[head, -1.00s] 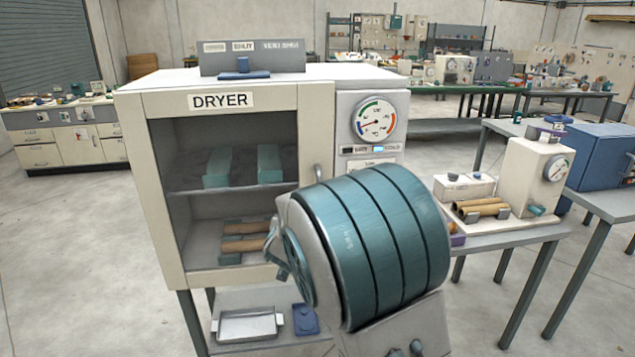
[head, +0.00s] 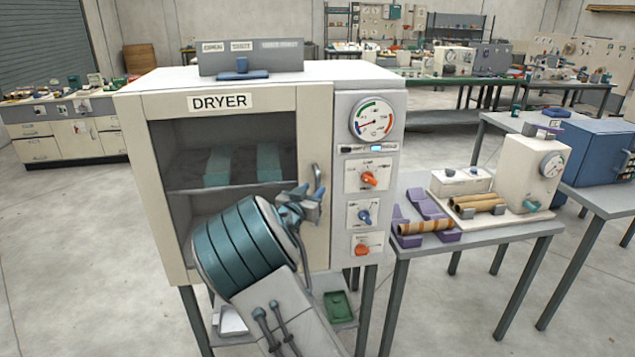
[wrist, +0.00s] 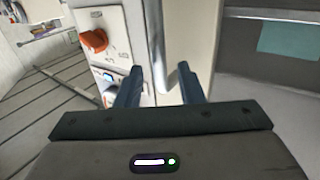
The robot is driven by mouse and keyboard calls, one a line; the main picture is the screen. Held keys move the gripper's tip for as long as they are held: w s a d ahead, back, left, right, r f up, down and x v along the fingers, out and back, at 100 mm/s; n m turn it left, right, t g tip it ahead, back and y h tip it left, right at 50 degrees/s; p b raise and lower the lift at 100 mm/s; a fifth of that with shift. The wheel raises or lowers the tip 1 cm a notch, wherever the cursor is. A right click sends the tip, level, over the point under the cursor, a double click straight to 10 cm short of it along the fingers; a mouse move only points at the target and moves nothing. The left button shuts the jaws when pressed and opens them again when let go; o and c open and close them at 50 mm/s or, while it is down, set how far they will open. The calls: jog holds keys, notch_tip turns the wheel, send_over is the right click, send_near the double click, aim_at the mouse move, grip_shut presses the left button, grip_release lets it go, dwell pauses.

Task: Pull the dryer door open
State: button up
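The dryer (head: 220,102) is a cream cabinet with a glazed front door (head: 165,262) that sits closed against its body. The grey bar handle (head: 317,178) stands upright on the door's right side. My gripper (head: 304,203) is at the handle's lower part in the head view. In the wrist view my gripper (wrist: 160,85) is open, with its two dark fingers apart. The metal handle (wrist: 184,78) shows between them, close to the right finger. My arm hides the lower part of the door in the head view.
The control panel (head: 368,180) with a dial and several knobs is just right of the handle. A side table (head: 480,245) stands to the right with rolls on purple holders (head: 415,240). Floor is clear at the left front.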

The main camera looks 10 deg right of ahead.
aim_at(317, 187)
jog(key=shift+p+x, duration=0.35)
jog(key=shift+x, duration=1.75)
grip_shut()
jog(key=shift+s, duration=0.15)
